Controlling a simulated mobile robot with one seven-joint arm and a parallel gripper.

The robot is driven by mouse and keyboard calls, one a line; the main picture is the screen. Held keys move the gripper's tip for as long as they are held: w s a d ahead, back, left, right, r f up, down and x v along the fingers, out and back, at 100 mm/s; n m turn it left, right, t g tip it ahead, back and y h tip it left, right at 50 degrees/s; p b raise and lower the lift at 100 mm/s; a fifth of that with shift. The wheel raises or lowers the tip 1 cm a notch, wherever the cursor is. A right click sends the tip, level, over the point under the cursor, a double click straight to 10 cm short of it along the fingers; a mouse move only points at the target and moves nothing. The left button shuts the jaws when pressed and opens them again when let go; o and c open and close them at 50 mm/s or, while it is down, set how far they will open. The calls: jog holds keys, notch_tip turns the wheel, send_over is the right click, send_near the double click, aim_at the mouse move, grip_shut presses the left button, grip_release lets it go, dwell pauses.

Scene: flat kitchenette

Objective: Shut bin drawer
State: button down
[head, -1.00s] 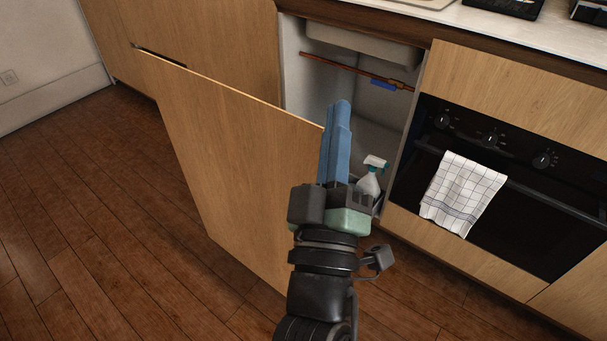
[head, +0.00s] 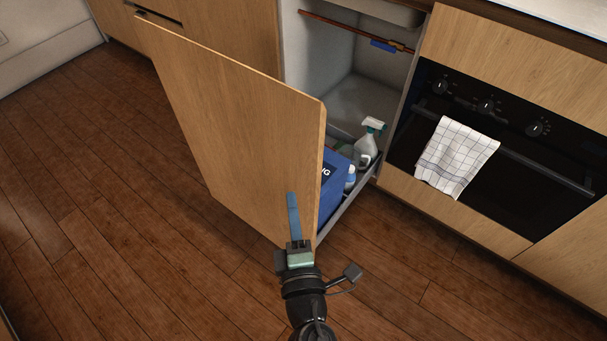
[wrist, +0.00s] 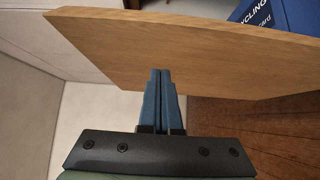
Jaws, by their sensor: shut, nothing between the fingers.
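The bin drawer stands pulled out from the cabinet under the sink. Its tall wooden front panel (head: 225,125) faces left and towards me. Behind the panel are a blue recycling bin (head: 331,190) and spray bottles (head: 366,145). My gripper (head: 291,196) is shut and empty, in front of the panel's lower right part. In the wrist view the blue fingers (wrist: 158,72) overlap the outer face of the panel (wrist: 190,45). I cannot tell whether they touch it. The blue bin's corner (wrist: 290,14) shows beyond the panel's edge.
An oven (head: 500,140) with a checked towel (head: 456,158) on its handle is to the right of the open cabinet. A copper pipe (head: 350,27) runs inside the cabinet. The wooden floor (head: 80,220) to the left is clear.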

aim_at(301, 163)
jog(key=shift+w+d+p, duration=0.1)
jog(key=shift+w+d, duration=0.25)
jog(key=shift+w, duration=0.7)
jog(key=shift+w+d+p, duration=0.1)
jog(key=shift+w+d, duration=0.25)
jog(key=shift+w, duration=0.75)
jog(key=shift+w+d+p, duration=0.1)
jog(key=shift+w+d, duration=0.25)
jog(key=shift+w, duration=0.7)
